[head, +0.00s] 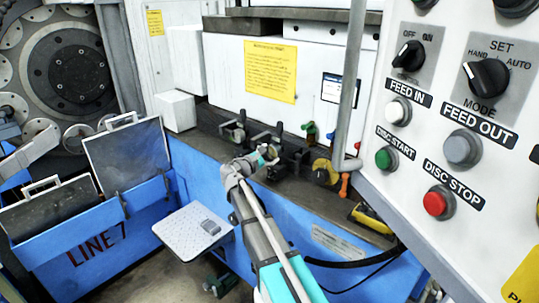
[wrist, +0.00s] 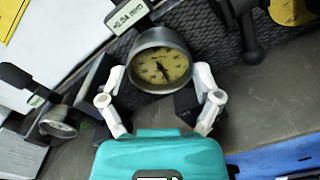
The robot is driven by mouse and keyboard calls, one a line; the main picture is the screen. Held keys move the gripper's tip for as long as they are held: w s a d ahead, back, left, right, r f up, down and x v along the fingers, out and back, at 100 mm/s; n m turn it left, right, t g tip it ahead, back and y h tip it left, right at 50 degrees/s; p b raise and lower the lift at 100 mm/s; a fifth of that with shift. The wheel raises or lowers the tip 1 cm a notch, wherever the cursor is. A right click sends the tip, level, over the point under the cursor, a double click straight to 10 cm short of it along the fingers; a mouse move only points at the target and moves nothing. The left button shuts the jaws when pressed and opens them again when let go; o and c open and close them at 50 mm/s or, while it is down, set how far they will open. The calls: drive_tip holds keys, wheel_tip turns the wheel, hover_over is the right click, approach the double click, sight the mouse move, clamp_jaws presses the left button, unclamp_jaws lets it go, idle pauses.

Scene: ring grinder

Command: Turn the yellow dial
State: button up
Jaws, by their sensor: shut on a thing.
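A round dial gauge (wrist: 160,66) with a yellow face, dark needle and grey metal rim is in the upper middle of the wrist view. My gripper (wrist: 161,80) has one white finger on each side of it and is shut on its rim. In the head view my gripper (head: 262,157) is at the machine's ledge, and I cannot clearly make out the gauge there. A tag (wrist: 129,14) reading about +0.04 mm is just above the gauge in the wrist view.
Another small gauge (wrist: 58,122) is at the left of the wrist view. In the head view a yellow round part (head: 325,172) is right of my gripper, near a grey pole (head: 350,90). The control panel (head: 450,110) fills the right. Blue bins are at left.

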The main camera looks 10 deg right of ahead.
drive_tip(key=shift+n, duration=1.3)
drive_tip(key=o, duration=0.9)
drive_tip(key=shift+v, duration=6)
